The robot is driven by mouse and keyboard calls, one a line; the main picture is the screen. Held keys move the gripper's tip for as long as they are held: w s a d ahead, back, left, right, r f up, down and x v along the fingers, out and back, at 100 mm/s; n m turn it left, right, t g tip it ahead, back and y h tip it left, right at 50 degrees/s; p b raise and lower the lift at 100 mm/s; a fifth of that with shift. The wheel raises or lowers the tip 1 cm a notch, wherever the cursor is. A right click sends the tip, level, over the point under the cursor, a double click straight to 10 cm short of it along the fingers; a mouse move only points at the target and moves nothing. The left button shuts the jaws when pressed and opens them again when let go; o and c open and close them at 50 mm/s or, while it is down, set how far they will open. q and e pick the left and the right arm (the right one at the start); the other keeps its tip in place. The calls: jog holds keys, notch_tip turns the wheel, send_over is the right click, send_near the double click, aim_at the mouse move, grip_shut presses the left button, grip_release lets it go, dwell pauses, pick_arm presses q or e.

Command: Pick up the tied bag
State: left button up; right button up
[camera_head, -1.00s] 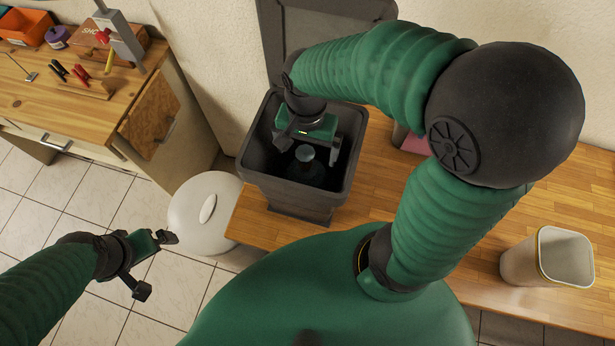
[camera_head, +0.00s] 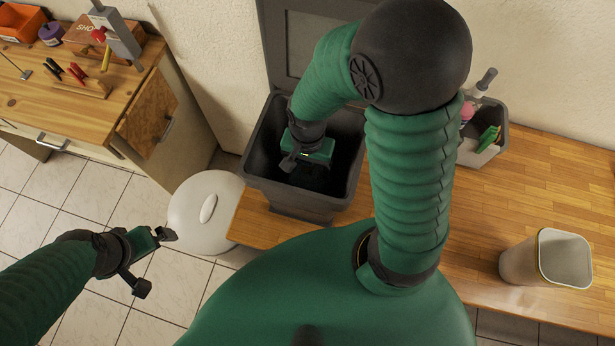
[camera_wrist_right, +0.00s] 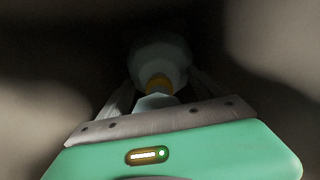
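The tied bag (camera_wrist_right: 160,52) shows in the right wrist view as a pale bluish bulge with a yellow tie and a gathered top, deep in shadow. In the head view it is hidden under my right gripper (camera_head: 306,166), inside the dark grey bin (camera_head: 351,172). In the wrist view the right gripper's fingers (camera_wrist_right: 160,82) stand apart, one on each side of the bag's tied neck. I cannot tell whether they touch it. My left gripper (camera_head: 154,262) is open and empty over the tiled floor at the lower left.
The bin's lid (camera_head: 312,45) stands open behind it. A grey caddy (camera_head: 483,150) with bottles is right of my right arm. A white round-lidded bin (camera_head: 207,212) is on the floor at left.

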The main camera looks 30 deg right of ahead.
jog(key=shift+s+a+r, duration=0.1)
jog(key=shift+s, duration=0.05)
jog(key=c, duration=1.4)
jog(key=shift+c, duration=0.2)
